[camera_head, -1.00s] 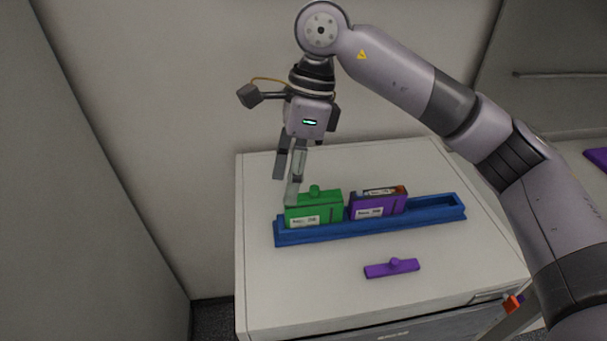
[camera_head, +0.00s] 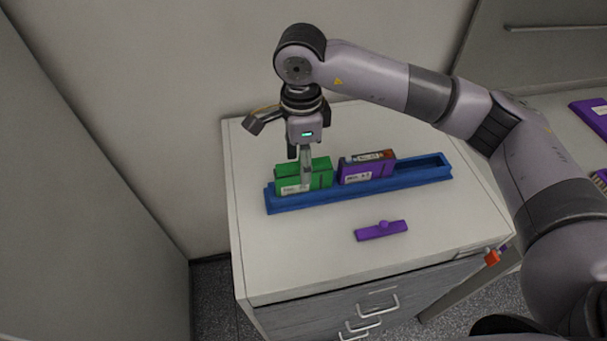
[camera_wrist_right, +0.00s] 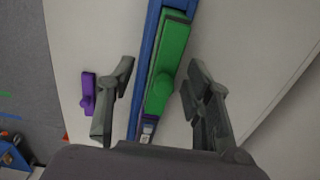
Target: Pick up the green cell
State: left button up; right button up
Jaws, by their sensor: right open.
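The green cell (camera_head: 320,173) stands upright in the left part of a long blue tray (camera_head: 420,177) on the white cabinet top. My right gripper (camera_head: 304,180) is over the green cell, pointing down, with one finger in front of the cell's near face. In the right wrist view, the open gripper (camera_wrist_right: 158,108) has its fingers on either side of the green cell (camera_wrist_right: 170,58), with visible gaps. The green cell's top knob shows between the fingers. My left gripper is not in view.
A purple cell (camera_head: 368,168) with an open-looking top stands in the tray just right of the green cell. A purple knobbed lid (camera_head: 381,231) lies on the cabinet top (camera_head: 290,260) in front. The tray's right end is empty. A wall stands behind.

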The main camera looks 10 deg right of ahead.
aim_at(290, 185)
jog(key=shift+f+p, duration=0.4)
jog(key=f+p, duration=0.1)
jog(key=f, duration=0.2)
jog(key=f+p, duration=0.1)
jog(key=shift+w+d+f+p, duration=0.15)
jog(key=shift+w+d+p, duration=0.1)
jog(key=shift+p, duration=0.05)
jog(key=shift+f, duration=0.25)
jog(key=shift+a, duration=0.1)
jog(key=shift+c, duration=0.4)
grip_shut()
jog(key=shift+r, duration=0.1)
